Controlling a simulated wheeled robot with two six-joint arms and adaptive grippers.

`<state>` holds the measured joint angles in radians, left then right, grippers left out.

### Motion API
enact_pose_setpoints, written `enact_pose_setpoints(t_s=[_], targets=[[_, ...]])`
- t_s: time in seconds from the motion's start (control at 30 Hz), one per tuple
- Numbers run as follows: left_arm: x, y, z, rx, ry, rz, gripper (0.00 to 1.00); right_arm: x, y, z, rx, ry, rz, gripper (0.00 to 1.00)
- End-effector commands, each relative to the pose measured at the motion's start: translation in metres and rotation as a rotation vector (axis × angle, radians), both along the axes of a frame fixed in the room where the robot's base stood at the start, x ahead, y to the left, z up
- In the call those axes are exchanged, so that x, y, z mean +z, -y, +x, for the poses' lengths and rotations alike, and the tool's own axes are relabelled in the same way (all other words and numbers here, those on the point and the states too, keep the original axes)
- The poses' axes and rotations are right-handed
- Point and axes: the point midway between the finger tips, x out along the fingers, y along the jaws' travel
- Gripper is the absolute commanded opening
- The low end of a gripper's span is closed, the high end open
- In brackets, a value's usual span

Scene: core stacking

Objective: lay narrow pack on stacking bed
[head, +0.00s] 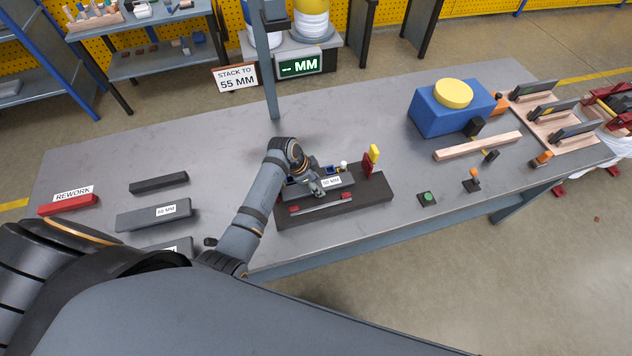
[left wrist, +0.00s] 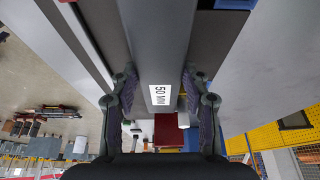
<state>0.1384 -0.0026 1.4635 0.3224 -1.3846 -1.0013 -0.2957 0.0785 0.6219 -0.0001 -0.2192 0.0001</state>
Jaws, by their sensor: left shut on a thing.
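My left gripper (head: 317,189) is over the dark stacking bed (head: 372,190) in the head view. It is shut on a grey pack (head: 341,181) with a white 50 MM label. The left wrist view shows this pack (left wrist: 160,60) between the two fingers, its label facing the camera. The pack is at or just above the bed; I cannot tell whether it rests there. The gripper and wrist hide part of it. My right gripper is in neither view.
A dark bar (head: 158,182), a labelled grey pack (head: 140,218) and a red REWORK tray (head: 68,204) lie on the table's left. A blue block (head: 440,112) stands right. The sign post (head: 266,70) rises behind.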

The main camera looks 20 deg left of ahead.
Motion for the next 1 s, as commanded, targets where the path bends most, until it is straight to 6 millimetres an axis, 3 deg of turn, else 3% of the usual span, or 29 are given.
enact_pose_setpoints(t_s=[0.03,0.07,0.2,0.43,0.63,1.0], targets=[[-0.001,0.0,0.001,0.0,0.003,0.0,0.0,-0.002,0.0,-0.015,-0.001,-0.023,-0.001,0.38],[-0.001,0.0,0.0,0.0,0.001,-0.001,0.51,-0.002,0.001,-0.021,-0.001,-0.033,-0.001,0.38],[-0.001,0.0,0.0,0.0,0.001,-0.001,0.69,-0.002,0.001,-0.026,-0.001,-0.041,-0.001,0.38],[0.0,0.001,0.0,0.0,0.0,-0.002,0.69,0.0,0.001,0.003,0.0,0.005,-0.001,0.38],[0.013,-0.003,-0.001,0.0,0.004,-0.001,0.69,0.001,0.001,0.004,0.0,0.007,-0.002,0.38],[0.091,-0.03,-0.02,-0.002,0.004,0.001,0.69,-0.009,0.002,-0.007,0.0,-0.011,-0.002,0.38]])
